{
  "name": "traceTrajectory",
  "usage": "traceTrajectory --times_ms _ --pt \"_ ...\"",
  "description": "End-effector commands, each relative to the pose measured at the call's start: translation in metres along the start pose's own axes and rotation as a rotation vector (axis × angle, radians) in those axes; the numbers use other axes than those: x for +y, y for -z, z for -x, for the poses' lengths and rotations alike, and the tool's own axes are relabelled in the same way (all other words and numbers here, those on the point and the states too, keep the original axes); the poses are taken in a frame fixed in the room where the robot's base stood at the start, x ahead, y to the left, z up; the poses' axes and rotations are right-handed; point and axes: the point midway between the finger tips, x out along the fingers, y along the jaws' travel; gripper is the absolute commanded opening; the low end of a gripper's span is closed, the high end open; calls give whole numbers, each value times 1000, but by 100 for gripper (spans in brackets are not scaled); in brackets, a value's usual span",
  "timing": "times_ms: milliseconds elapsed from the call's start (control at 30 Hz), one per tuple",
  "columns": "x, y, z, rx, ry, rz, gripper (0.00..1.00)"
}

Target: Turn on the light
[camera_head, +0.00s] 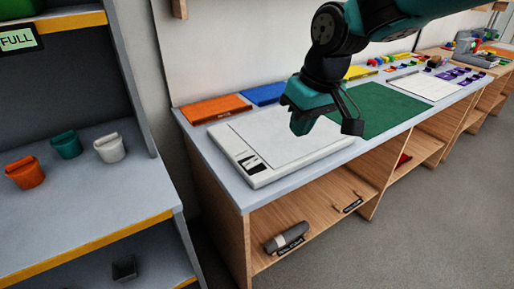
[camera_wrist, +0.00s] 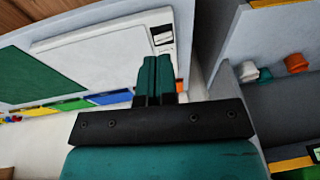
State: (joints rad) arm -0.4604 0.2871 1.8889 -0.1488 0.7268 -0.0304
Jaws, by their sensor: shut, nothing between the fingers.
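A white light panel (camera_head: 285,142) lies flat on the near end of the grey workbench. It has a pale rectangular surface and a small black-and-white switch area (camera_head: 249,161) at its near left corner. The panel shows no clear glow. My gripper (camera_head: 302,122) is above the panel, to the right of the switch area in the head view, and touches nothing that I can see. In the wrist view, the closed teal fingers (camera_wrist: 156,62) point toward the switch area (camera_wrist: 162,38), with a visible gap. The fingers are shut and empty.
A green mat (camera_head: 375,112) lies beside the panel. Orange (camera_head: 215,108) and blue (camera_head: 264,94) trays line the wall behind. A grey shelf (camera_head: 70,235) with three small buckets stands at left. A grey cylinder (camera_head: 287,238) lies under the bench.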

Motion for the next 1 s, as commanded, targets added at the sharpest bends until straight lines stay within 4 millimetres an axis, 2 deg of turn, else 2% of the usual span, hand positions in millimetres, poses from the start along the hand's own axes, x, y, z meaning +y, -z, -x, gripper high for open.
traceTrajectory --times_ms 33,100,200,300,433,800,1000 --pt "-1 29 -13 1 -24 7 0" --pt "0 60 -31 11 -59 8 0" --pt "-2 92 -54 26 -98 6 0" --pt "-4 110 -68 37 -123 4 0" --pt "-4 118 -76 43 -135 2 0" --pt "-3 118 -79 43 -136 1 0" --pt "1 119 -103 39 -135 1 0"
